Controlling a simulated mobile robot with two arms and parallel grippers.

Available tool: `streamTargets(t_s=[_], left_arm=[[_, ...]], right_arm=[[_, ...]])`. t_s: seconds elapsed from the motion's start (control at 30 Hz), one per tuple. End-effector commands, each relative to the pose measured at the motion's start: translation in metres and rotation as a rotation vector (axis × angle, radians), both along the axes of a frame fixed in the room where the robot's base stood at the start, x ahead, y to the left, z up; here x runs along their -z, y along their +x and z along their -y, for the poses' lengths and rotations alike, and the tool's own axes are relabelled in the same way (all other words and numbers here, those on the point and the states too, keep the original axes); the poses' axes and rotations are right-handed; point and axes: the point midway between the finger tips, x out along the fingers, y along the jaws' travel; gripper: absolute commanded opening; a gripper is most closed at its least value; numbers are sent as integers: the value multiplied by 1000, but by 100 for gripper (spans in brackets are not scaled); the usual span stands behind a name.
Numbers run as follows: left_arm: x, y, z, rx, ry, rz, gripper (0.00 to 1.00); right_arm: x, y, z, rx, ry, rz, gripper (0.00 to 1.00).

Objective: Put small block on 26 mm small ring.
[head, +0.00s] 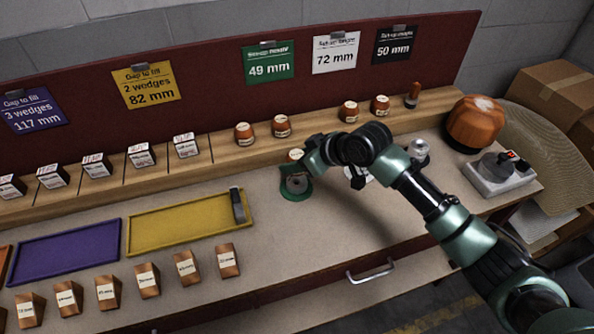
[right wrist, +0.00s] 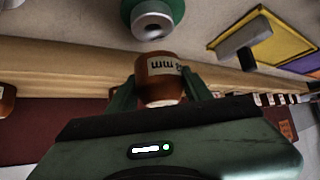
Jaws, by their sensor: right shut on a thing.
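My right gripper (head: 309,166) is shut on a small brown wooden block (head: 295,155) with a pale label. In the right wrist view the block (right wrist: 160,68) sits between the two green fingers; its label shows "mm" upside down, the number unclear. A grey ring (right wrist: 152,20) stands on a round green base (right wrist: 178,8) just beyond the block, apart from it in that view. In the head view the ring (head: 297,184) and green base (head: 290,194) are on the bench in front of the block. I cannot read any size on the ring. My left gripper is not in view.
A wooden shelf (head: 220,160) with several labelled blocks runs behind the bench. A yellow tray (head: 180,225) holding a dark grey piece (head: 238,205) and a purple tray (head: 70,252) lie left. A large brown hat form (head: 474,124) stands right. Bench front is clear below the ring.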

Motion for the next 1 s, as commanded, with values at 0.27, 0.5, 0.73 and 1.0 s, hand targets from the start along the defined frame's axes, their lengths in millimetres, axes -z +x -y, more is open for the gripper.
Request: streamTargets(t_s=[0.27, 0.5, 0.73, 1.0], left_arm=[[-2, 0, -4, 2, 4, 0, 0], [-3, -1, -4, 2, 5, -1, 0], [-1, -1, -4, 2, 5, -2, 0], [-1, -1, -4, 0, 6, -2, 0]], right_arm=[[34, -1, 0, 1, -1, -4, 8], [47, 0, 0, 1, 0, 1, 8], [49, 0, 0, 0, 0, 0, 8], [50, 0, 0, 0, -1, -1, 71]])
